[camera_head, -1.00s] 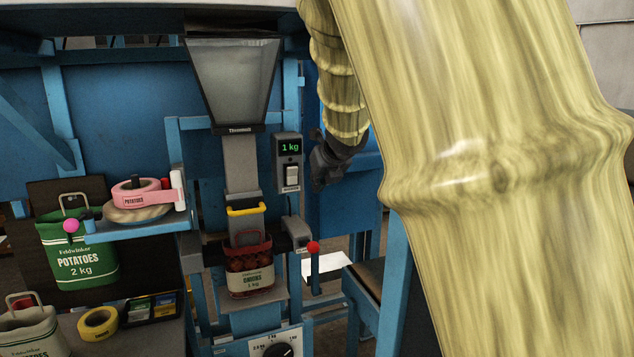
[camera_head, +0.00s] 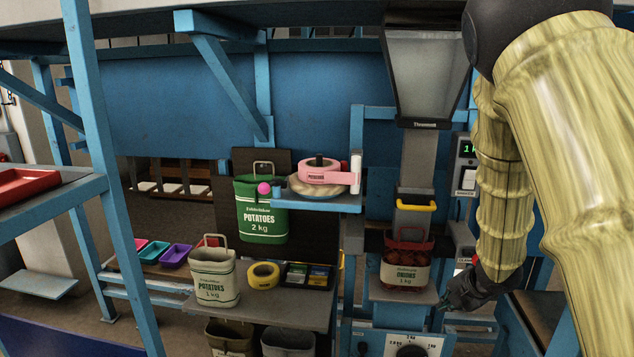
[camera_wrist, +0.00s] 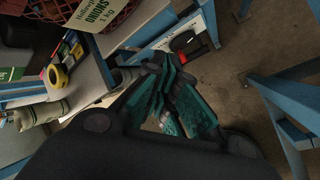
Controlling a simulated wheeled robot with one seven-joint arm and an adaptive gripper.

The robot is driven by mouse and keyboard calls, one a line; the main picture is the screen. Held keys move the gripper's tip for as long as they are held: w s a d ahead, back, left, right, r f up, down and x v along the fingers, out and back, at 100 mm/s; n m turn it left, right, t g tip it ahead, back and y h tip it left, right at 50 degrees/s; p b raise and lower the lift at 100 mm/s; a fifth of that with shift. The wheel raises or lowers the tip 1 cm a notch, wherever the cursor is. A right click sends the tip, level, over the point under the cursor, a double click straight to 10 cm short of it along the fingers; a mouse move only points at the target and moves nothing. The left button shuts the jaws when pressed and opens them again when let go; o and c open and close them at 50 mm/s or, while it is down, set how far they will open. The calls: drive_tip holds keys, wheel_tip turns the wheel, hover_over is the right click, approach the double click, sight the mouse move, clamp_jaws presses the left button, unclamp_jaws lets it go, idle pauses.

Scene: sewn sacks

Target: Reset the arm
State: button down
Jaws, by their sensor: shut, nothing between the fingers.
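My arm comes down the right side of the head view. My gripper (camera_head: 450,300) is at its lower end, just right of the platform under the filling spout, and dark. In the wrist view my gripper (camera_wrist: 172,88) shows its teal-padded fingers closed together with nothing held. A red-topped onions sack (camera_head: 405,265) stands upright on the small platform (camera_head: 392,292) below the spout. The sack also shows at the top left of the wrist view (camera_wrist: 95,14), apart from my fingers.
A green potatoes sack (camera_head: 261,210) hangs left of the pink tape roll (camera_head: 322,172). A pale potatoes sack (camera_head: 215,275) and yellow tape (camera_head: 263,276) are on the lower shelf. A dial panel (camera_head: 412,345) lies below the platform. Blue frame posts (camera_wrist: 288,125) stand right of my gripper over open floor.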

drive_tip(key=s+a+f+m+g, duration=0.1)
drive_tip(key=s+a+f+m, duration=0.25)
drive_tip(key=s+f, duration=0.35)
drive_tip(key=s+a+f+m+g, duration=0.1)
drive_tip(key=s+a+f+m, duration=0.1)
drive_tip(key=s+f+m, duration=0.6)
drive_tip(key=s+a+f+m+g, duration=0.15)
drive_tip(key=s+f, duration=0.25)
drive_tip(key=f, duration=0.6)
drive_tip(key=s+a+f+m+g, duration=0.1)
drive_tip(key=s+f+m, duration=0.2)
drive_tip(key=s, duration=0.5)
drive_tip(key=s+a+f+m+g, duration=0.1)
drive_tip(key=s+f+m, duration=0.2)
drive_tip(key=s+m, duration=0.2)
drive_tip(key=s+a+f+m+g+h, duration=0.1)
drive_tip(key=s+f+m, duration=0.2)
drive_tip(key=s, duration=0.8)
drive_tip(key=shift+s+a+f+m, duration=0.3)
drive_tip(key=shift+f+m, duration=0.1)
drive_tip(key=shift+f, duration=0.15)
drive_tip(key=shift+d, duration=0.1)
